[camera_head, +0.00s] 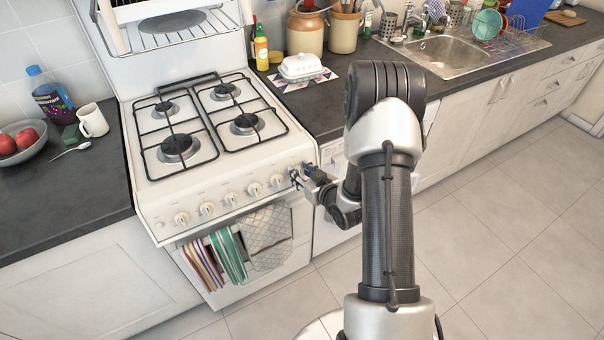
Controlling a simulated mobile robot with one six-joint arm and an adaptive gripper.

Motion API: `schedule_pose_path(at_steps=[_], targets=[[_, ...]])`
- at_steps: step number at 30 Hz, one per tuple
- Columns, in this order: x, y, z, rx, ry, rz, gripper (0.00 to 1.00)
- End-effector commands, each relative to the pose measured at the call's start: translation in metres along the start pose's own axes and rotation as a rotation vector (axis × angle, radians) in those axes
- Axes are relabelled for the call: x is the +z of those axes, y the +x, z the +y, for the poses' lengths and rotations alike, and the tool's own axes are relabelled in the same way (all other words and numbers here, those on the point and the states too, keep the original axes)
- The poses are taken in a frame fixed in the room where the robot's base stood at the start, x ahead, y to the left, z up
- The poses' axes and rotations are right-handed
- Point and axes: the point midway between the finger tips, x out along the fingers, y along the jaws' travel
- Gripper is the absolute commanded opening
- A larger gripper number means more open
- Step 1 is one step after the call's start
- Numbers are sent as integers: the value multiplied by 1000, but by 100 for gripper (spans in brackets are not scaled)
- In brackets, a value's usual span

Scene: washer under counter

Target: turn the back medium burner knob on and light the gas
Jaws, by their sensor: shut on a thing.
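The white gas stove (160,208) stands at the left of centre, with a row of several white knobs (230,198) along its sloped front panel. Its hob has two front burners (177,146) and two back burners (222,91); no flame shows on any of them. My gripper (296,178) is at the right end of the knob row, shut on the rightmost knob, which its fingers mostly hide. I cannot read the panel markings, so which burner this knob serves and how far it is turned cannot be told.
Striped towels (228,255) and an oven mitt (268,238) hang on the oven front, below the knobs. Right of the stove, the counter holds a yellow bottle (261,50) and a white butter dish (300,66). The floor (500,250) at right is clear.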

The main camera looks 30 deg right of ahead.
Motion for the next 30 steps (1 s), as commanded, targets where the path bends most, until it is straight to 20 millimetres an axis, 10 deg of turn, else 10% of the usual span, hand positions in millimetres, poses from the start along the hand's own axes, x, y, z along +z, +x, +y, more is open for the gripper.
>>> schedule_pose_path(at_steps=[30], targets=[[2,0,-4,65,-502,-2,8]])
